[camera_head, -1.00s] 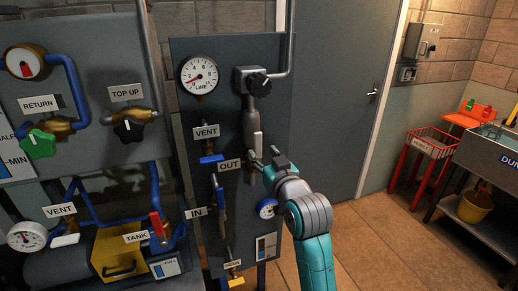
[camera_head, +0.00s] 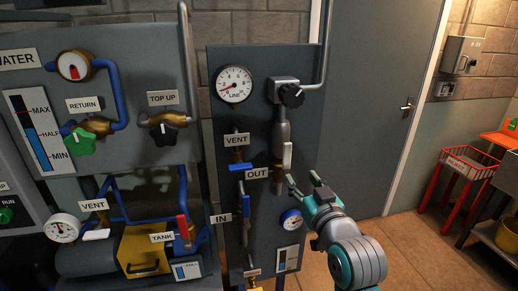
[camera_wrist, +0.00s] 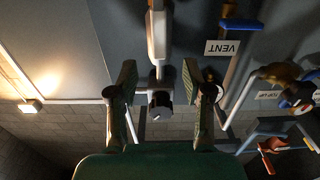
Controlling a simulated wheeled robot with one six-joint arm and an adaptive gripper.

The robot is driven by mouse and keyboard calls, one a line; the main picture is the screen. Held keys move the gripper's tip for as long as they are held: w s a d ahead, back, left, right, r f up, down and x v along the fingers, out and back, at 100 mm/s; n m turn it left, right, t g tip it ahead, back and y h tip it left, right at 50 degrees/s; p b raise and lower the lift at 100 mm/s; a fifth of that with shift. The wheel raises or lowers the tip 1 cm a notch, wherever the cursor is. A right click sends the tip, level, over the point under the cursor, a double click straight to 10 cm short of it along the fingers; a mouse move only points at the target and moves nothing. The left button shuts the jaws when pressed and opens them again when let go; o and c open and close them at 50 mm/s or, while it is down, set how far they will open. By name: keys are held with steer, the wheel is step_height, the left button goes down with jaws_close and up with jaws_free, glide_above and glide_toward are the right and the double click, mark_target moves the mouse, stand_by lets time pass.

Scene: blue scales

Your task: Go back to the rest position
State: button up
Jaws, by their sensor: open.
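My gripper (camera_head: 303,180) is open and empty in front of the grey panel, just below and right of the white handle (camera_head: 288,155) by the OUT label (camera_head: 257,174). In the wrist view, the fingers of my gripper (camera_wrist: 158,72) are spread apart. The same white handle (camera_wrist: 157,32) shows upside down between their directions, with the black knob (camera_wrist: 160,104) lower in that picture. Nothing is seen held. The gap between the fingers and the handle is hard to judge.
The LINE gauge (camera_head: 233,84) and the black knob (camera_head: 291,95) sit on the panel above my gripper. A blue-rimmed gauge (camera_head: 291,220) is just left of my arm. A grey door (camera_head: 380,100) and a red rack (camera_head: 468,170) stand right. Floor there is clear.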

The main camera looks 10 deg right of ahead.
steer(key=s+a+f+g, duration=0.2)
steer(key=s+f, duration=1.6)
steer(key=f, duration=0.5)
steer(key=s+a+f, duration=0.1)
steer(key=s+f, duration=0.1)
steer(key=s, duration=1.2)
steer(key=s+a+f+g, duration=0.1)
steer(key=s+f, duration=0.1)
steer(key=s, duration=1.2)
steer(key=shift+s, duration=0.3)
